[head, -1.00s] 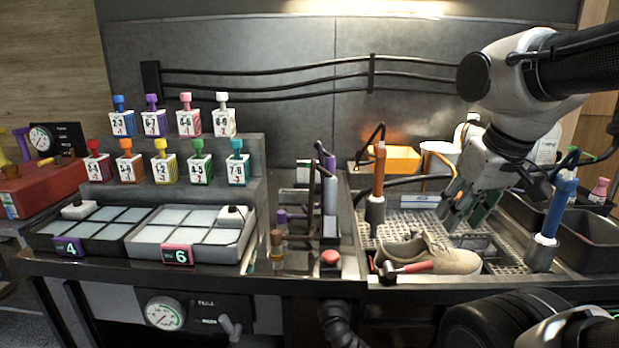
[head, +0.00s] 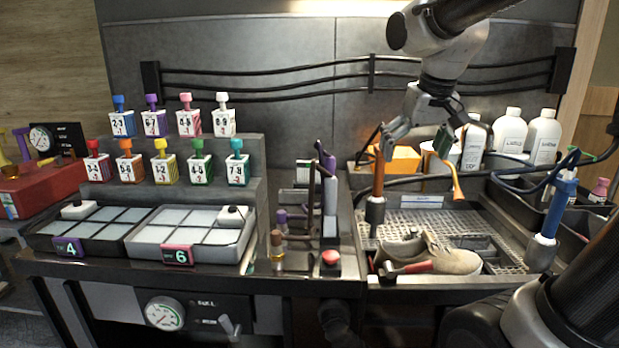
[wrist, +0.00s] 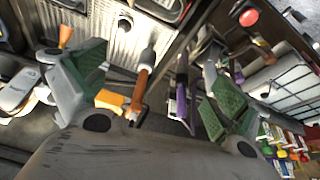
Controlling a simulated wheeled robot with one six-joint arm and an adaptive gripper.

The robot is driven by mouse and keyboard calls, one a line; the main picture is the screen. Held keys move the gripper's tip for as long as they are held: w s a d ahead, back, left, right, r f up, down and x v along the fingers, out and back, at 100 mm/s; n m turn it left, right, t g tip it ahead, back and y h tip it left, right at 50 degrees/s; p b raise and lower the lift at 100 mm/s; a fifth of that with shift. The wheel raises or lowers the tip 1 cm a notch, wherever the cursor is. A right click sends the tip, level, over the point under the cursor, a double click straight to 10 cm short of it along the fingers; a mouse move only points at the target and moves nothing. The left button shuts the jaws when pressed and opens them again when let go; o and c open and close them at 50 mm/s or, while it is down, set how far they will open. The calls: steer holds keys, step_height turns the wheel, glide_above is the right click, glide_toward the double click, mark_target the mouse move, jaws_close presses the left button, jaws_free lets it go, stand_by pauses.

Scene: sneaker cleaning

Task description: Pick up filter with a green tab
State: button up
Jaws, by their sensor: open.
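My gripper (head: 416,140) is open and empty, high over the back of the wash station, well right of the green-tabbed block. In the wrist view its green-padded fingers (wrist: 152,68) are spread wide, with nothing between them. The coloured blocks show small at that view's lower right.
Two grey trays (head: 246,238) lie before the stand. Upright purple-handled tools (head: 330,190) and a red button (head: 330,258) lie between the stand and the wash station. An orange-handled tool (head: 378,172) stands near my gripper. A sneaker (head: 435,254) lies in front.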

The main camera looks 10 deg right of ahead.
steer(key=w+a, duration=0.3)
steer(key=w, duration=0.9)
steer(key=m, duration=0.2)
glide_toward(309, 165)
step_height(309, 165, down, 3)
steer(key=shift+h, duration=0.4)
steer(key=w+f, duration=0.2)
steer(key=f, duration=0.1)
steer(key=shift+w+d, duration=0.15)
steer(key=shift+w, duration=0.25)
steer(key=x, duration=0.5)
steer(key=shift+s+f, duration=0.15)
steer(key=shift+s, duration=0.05)
steer(key=c, duration=1)
